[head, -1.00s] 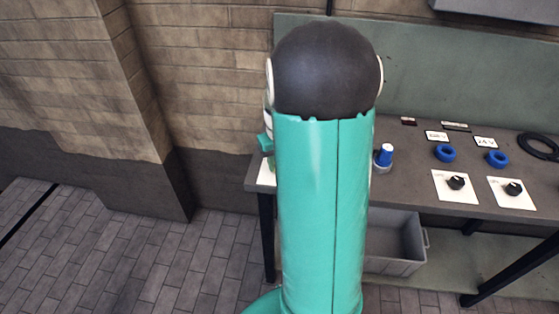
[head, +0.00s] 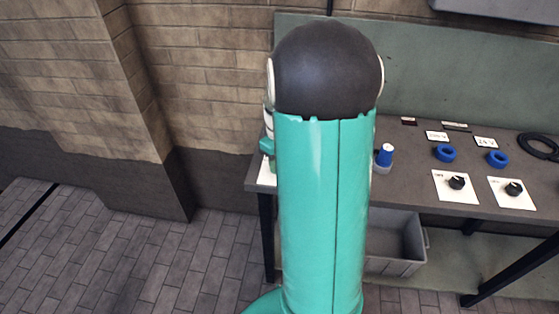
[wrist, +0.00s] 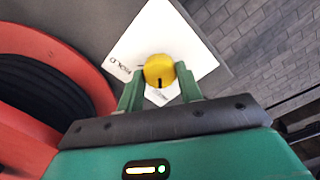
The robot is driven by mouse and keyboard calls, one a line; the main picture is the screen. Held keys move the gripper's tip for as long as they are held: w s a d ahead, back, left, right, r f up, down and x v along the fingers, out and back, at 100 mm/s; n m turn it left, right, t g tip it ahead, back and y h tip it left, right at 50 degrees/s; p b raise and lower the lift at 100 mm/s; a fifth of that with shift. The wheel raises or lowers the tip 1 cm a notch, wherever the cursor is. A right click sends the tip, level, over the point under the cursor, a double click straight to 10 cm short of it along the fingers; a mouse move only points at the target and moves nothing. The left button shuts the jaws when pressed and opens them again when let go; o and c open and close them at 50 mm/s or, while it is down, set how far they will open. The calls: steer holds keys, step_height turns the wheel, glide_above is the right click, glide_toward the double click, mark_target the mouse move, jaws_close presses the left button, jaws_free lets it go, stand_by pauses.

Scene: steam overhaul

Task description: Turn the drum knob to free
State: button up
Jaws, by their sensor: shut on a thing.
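A yellow drum knob (wrist: 160,70) sits on a white plate (wrist: 186,38) in the wrist view. A short dark mark on the knob points down the picture, toward my gripper's body. My gripper (wrist: 160,86) has its two green fingers on either side of the knob and is shut on it. One label on the plate, left of the knob, seems to read HOLD upside down. Another label below the knob is partly hidden between the fingers and is unreadable. In the head view my arm hides the knob, and only a small green part of my wrist end shows at its left edge.
A red drum (wrist: 62,62) with a black winding is close at left in the wrist view. The bench (head: 415,200) holds two black knobs on white plates, two blue rings, a blue-topped piece (head: 385,155) and a black coil. A grey bin (head: 395,245) is below.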

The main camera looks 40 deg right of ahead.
steer(key=o, duration=1)
step_height(320, 180, up, 14)
steer(key=shift+f, duration=0.1)
steer(key=shift+a, duration=0.15)
steer(key=s+a+r+t, duration=0.1)
steer(key=s+a+r, duration=0.15)
steer(key=a, duration=0.55)
steer(key=s+a+r+t, duration=0.1)
steer(key=a+r+t, duration=0.15)
steer(key=a, duration=0.55)
steer(key=s+a, duration=0.2)
steer(key=a, duration=0.1)
steer(key=s+a+t, duration=0.1)
steer(key=s+a, duration=0.2)
steer(key=a, duration=0.1)
steer(key=s+a+m+t, duration=0.1)
steer(key=s+a, duration=0.1)
steer(key=a, duration=0.2)
steer(key=shift+s+f, duration=0.15)
steer(key=shift+s, duration=0.05)
